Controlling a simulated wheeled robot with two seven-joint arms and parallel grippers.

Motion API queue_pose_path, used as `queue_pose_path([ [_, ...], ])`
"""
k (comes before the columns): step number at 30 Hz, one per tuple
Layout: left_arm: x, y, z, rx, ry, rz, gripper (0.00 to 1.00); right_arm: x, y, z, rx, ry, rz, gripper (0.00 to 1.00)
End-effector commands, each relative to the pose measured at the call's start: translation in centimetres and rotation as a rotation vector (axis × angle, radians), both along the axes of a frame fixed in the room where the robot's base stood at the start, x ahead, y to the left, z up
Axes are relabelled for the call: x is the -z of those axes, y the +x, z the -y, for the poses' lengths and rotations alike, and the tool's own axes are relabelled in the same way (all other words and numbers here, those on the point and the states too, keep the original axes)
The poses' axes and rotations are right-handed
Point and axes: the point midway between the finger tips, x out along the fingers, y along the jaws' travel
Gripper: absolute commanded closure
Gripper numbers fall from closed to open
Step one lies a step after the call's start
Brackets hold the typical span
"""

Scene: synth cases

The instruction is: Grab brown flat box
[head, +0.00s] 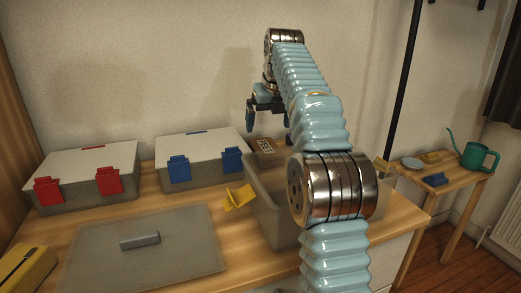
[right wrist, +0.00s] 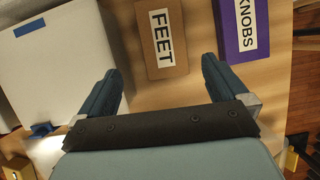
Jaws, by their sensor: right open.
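The brown flat box (right wrist: 145,62) lies on the wooden table in the right wrist view, with a white label reading FEET. In the head view, a small brown box (head: 264,146) with a pale label sits behind the grey bin, and it looks like the same one. My right gripper (right wrist: 160,70) is open and empty, its two fingers apart on either side of the near end of the brown box in the picture. In the head view my right gripper (head: 268,118) hangs above the brown box. My left gripper is not in view.
A purple box (right wrist: 240,28) labelled KNOBS lies right of the brown one. A lidded case with blue latches (head: 196,172) and one with red latches (head: 85,185) stand to the left. A grey bin (head: 268,215) stands in front, partly hidden by my arm.

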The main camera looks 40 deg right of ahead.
Motion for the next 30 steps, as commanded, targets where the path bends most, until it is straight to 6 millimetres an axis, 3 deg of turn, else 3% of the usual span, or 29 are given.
queue_pose_path([
  [6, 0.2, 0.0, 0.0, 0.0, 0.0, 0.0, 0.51, 4.2, 1.6, 0.6, 0.0, 0.001, -0.003, 0.0],
  [14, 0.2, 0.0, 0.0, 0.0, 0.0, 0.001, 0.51, 6.3, 2.5, 1.2, 0.001, 0.001, -0.003, 0.0],
  [21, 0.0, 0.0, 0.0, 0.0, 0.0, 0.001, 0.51, 9.6, 3.9, 2.0, 0.0, 0.001, -0.003, 0.0],
  [30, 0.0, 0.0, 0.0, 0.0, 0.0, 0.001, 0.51, 10.1, 4.1, 2.1, -0.001, 0.0, 0.0, 0.02],
])
